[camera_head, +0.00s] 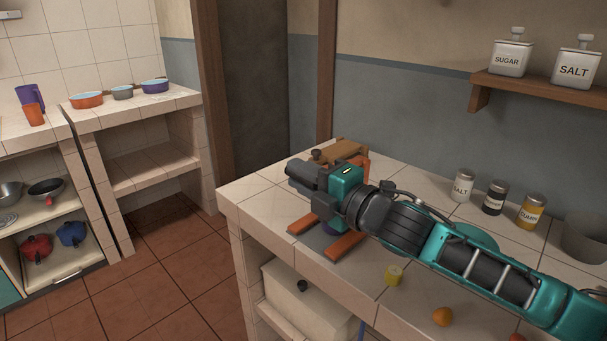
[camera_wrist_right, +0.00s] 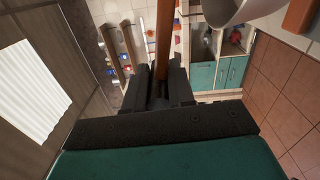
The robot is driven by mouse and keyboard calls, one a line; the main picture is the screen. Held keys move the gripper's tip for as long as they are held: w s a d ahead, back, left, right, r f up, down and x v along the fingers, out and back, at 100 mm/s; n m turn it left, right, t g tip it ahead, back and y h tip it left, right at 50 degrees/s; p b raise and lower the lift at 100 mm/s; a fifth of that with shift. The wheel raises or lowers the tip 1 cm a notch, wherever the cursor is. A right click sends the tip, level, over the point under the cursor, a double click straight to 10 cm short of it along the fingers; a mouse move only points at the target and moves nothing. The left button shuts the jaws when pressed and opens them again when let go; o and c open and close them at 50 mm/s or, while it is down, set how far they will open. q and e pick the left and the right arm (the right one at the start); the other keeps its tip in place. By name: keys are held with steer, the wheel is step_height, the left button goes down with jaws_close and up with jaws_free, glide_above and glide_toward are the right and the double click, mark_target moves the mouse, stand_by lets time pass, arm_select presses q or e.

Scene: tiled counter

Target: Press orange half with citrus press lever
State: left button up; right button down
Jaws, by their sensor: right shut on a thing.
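The citrus press shows in the head view as orange base feet (camera_head: 346,246) on the tiled counter, with its middle hidden behind my right arm. My right gripper (camera_head: 303,172) is over the press, at the left end of the arm. In the right wrist view my right gripper (camera_wrist_right: 158,90) is shut on an orange-brown bar, which looks like the press lever (camera_wrist_right: 163,40). A pale rounded part (camera_wrist_right: 232,10) shows at the top of that view. I cannot make out an orange half in the press. My left gripper is out of view.
A wooden block (camera_head: 345,150) is behind the gripper.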

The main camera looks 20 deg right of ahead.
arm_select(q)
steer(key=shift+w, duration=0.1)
arm_select(e)
steer(key=shift+a+f, duration=0.1)
steer(key=shift+f, duration=0.7)
steer(key=c, duration=1.4)
jaws_free()
steer(key=shift+r, duration=0.1)
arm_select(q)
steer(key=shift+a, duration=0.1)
arm_select(e)
steer(key=o, duration=0.4)
steer(key=shift+r, duration=0.25)
steer(key=shift+o, duration=0.2)
arm_select(q)
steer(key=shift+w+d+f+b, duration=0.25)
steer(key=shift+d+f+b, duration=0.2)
steer(key=shift+b, duration=0.55)
arm_select(e)
steer(key=v, duration=1.3)
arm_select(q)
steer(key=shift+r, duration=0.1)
arm_select(e)
steer(key=shift+w, duration=0.1)
